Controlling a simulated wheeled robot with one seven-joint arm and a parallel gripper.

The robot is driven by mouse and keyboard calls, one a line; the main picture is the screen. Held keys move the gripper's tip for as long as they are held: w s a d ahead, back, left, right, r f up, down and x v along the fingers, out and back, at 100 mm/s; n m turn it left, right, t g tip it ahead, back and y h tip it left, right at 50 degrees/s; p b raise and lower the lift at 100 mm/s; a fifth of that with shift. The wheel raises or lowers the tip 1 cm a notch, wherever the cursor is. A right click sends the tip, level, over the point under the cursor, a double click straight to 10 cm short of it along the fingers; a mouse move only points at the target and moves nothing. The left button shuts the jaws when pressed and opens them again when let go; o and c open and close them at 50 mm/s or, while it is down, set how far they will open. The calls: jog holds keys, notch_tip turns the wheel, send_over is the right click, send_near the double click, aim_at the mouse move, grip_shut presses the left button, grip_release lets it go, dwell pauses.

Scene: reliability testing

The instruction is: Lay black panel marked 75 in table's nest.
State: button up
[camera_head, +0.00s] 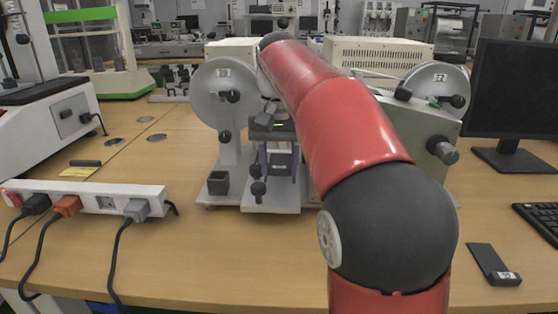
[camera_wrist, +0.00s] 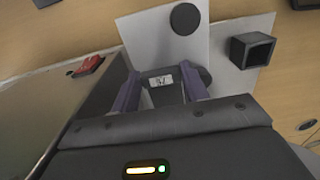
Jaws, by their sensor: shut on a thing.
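My gripper (camera_head: 280,160) is in front of the grey test machine in the middle of the table (camera_head: 190,260). In the wrist view its purple fingers (camera_wrist: 161,92) are shut on a black panel (camera_wrist: 162,93) with a small white label. The label is too small to read for sure. The panel is above a light base plate (camera_wrist: 230,85). A similar black panel (camera_head: 488,262) with a white label at its near end lies flat on the table at the right. I cannot make out which panel bears 75, nor a nest in the table.
A small black open box (camera_head: 218,183) stands on the base plate left of my gripper. Grey discs (camera_head: 222,95) flank my arm. A power strip (camera_head: 95,200) with cables lies at the left; a monitor (camera_head: 515,90) and keyboard (camera_head: 543,220) are at the right.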

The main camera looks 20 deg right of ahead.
jog(key=shift+f, duration=0.15)
jog(key=shift+f, duration=0.5)
jog(key=shift+f+b, duration=0.1)
jog(key=shift+b, duration=0.25)
jog(key=shift+f, duration=0.4)
jog(key=shift+f, duration=0.2)
dwell(0.5)
jog(key=o, duration=1)
jog(key=shift+o, duration=0.2)
